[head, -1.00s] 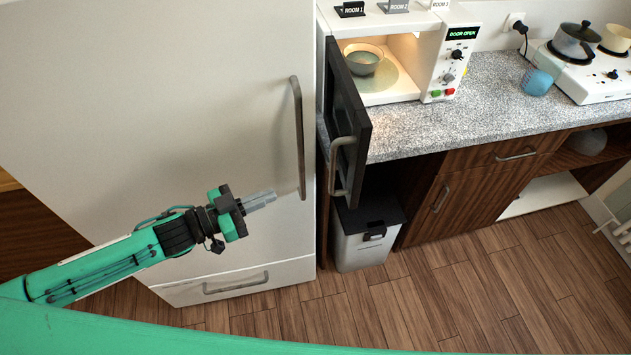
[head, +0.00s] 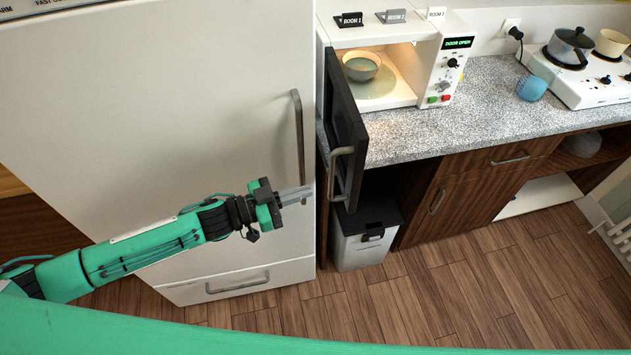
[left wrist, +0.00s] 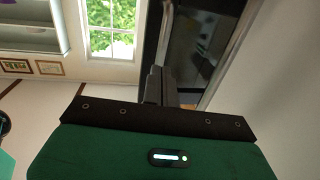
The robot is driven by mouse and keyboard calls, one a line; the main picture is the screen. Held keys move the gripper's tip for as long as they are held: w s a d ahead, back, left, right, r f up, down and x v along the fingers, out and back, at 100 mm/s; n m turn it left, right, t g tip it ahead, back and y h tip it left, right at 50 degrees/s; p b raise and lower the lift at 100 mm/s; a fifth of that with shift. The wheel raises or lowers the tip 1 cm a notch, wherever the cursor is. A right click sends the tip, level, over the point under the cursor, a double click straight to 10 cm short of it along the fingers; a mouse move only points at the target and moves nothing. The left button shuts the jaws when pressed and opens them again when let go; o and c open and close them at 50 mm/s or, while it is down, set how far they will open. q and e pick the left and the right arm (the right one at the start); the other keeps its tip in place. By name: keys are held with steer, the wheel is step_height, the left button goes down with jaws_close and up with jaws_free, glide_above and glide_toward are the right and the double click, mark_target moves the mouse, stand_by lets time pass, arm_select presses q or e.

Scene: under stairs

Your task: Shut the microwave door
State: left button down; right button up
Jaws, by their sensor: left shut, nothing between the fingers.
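The white microwave (head: 427,80) stands on the counter with its door (head: 345,120) swung wide open toward the fridge side. Its display reads "DOOR OPEN". A grey bowl (head: 362,66) sits inside on the turntable. The door's grey handle (head: 334,175) hangs on the door's face. My left gripper (head: 305,194) is shut and empty, in front of the fridge, just left of the door handle and apart from it in the picture. In the left wrist view its fingers (left wrist: 158,87) point toward the dark door (left wrist: 202,50). My right gripper is not in view.
The fridge (head: 200,130) with its long handle (head: 298,135) stands left of the microwave, close to my gripper. A grey bin (head: 365,235) is below the door. A blue cup (head: 531,88) and a hob (head: 585,75) with pots are at the right.

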arm_select(q)
steer(key=shift+p+x, duration=0.8)
steer(key=shift+x, duration=1.2)
steer(key=shift+d, duration=0.1)
